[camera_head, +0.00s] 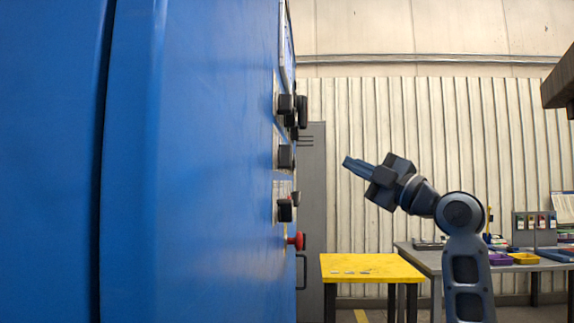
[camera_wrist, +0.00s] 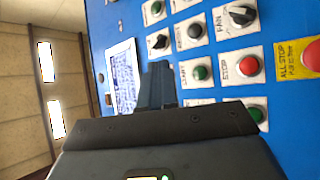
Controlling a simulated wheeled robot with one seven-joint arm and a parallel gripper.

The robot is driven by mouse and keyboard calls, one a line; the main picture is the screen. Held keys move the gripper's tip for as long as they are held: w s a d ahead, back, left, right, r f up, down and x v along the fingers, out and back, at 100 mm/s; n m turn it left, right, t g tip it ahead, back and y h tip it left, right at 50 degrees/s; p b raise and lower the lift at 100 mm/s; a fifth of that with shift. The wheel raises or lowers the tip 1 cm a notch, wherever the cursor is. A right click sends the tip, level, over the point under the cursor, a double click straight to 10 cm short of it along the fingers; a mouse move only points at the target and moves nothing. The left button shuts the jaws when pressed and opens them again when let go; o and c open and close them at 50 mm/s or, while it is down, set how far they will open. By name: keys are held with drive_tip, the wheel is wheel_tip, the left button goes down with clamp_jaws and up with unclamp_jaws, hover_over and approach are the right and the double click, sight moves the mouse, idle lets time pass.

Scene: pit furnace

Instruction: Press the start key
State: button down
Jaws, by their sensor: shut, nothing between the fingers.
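The blue control panel (camera_wrist: 215,55) fills the right of the wrist view, tilted. A green start key (camera_wrist: 201,73) on a white plate sits beside the red stop key (camera_wrist: 248,67); the small label appears to read START. My gripper (camera_wrist: 157,68) is shut and empty, its fingers covering a bit of the panel left of that key. In the head view my gripper (camera_head: 347,162) points left toward the panel face, with a clear gap. There the panel is edge-on, so I cannot single out the start key.
Near it are a fan knob (camera_wrist: 240,15), a yellow-plated ALL STOP button (camera_wrist: 312,55), another green button (camera_wrist: 258,113) and a screen (camera_wrist: 122,75). Several black knobs (camera_head: 285,157) stick out from the cabinet (camera_head: 200,150). A yellow table (camera_head: 370,266) stands below my arm.

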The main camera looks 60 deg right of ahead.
drive_tip(key=shift+w, duration=0.15)
drive_tip(key=w+a+p, duration=0.3)
drive_tip(key=w+a, duration=0.1)
drive_tip(key=w, duration=0.3)
drive_tip(key=shift+w+a, duration=0.2)
drive_tip(key=shift+a, duration=0.1)
idle(2.1)
drive_tip(key=shift+w+a+b, duration=0.1)
drive_tip(key=shift+w+b, duration=0.2)
drive_tip(key=shift+w, duration=0.05)
drive_tip(key=shift+w+a, duration=0.25)
drive_tip(key=shift+w, duration=0.05)
idle(0.7)
idle(0.3)
drive_tip(key=shift+s+d+b, duration=0.4)
drive_tip(key=shift+s+b, duration=0.3)
